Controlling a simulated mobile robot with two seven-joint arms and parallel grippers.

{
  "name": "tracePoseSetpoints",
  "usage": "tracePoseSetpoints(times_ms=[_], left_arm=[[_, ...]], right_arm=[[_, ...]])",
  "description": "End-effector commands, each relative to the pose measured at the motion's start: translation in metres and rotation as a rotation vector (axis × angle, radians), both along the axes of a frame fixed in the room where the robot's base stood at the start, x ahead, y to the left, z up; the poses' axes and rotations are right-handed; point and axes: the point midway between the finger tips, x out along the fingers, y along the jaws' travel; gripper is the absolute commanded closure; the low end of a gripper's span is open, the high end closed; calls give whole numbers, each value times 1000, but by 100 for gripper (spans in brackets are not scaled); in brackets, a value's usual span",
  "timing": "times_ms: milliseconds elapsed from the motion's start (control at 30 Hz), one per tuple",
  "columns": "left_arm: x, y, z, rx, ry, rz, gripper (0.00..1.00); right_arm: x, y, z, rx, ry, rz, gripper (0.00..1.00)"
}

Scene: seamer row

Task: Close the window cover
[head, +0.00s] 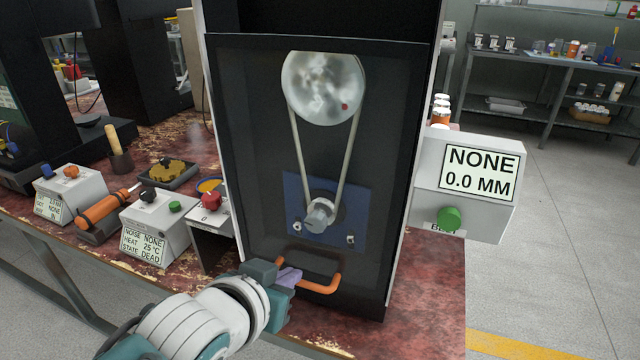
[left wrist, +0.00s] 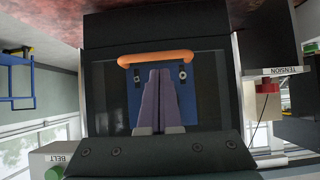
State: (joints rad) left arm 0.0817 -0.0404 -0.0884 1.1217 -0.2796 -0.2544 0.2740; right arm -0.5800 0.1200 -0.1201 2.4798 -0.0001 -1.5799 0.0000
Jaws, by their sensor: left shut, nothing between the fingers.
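The window cover (head: 398,180) is a black-framed see-through panel in front of a belt and two pulleys. Its orange handle (head: 322,288) is a bar low on the panel; it also shows in the left wrist view (left wrist: 160,59). Whether the panel sits flush in its housing I cannot tell. My left gripper (head: 292,276) is shut and empty at the left part of the handle. In the left wrist view its purple fingers (left wrist: 155,76) point at the handle's middle, their tips close to it; contact is unclear. My right gripper is not in view.
A box with a green button (head: 449,218) and a "NONE 0.0 MM" display (head: 480,172) stands right of the cover. Left on the worn red bench are a box with a red knob (head: 211,201), a "STATE DEAD" box (head: 157,232) and an orange-handled tool (head: 103,211).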

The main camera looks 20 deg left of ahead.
Motion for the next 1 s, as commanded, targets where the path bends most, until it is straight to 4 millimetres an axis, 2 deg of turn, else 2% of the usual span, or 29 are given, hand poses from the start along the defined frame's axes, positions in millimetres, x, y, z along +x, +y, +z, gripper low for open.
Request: tracePoseSetpoints(times_ms=[33,100,300,533,833,933,1000], left_arm=[[2,1,22,0,-4,0,100],[1,2,35,-2,-6,0,100],[-39,3,56,-1,-8,-2,100],[-69,3,75,-4,-10,-2,100],[-80,5,81,0,-1,0,100],[-89,12,85,16,52,11,100],[-103,18,91,32,124,18,100]], right_arm=[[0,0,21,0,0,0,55],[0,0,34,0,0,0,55],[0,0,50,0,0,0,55],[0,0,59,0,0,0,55],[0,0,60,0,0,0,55],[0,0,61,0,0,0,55],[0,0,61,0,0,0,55]])
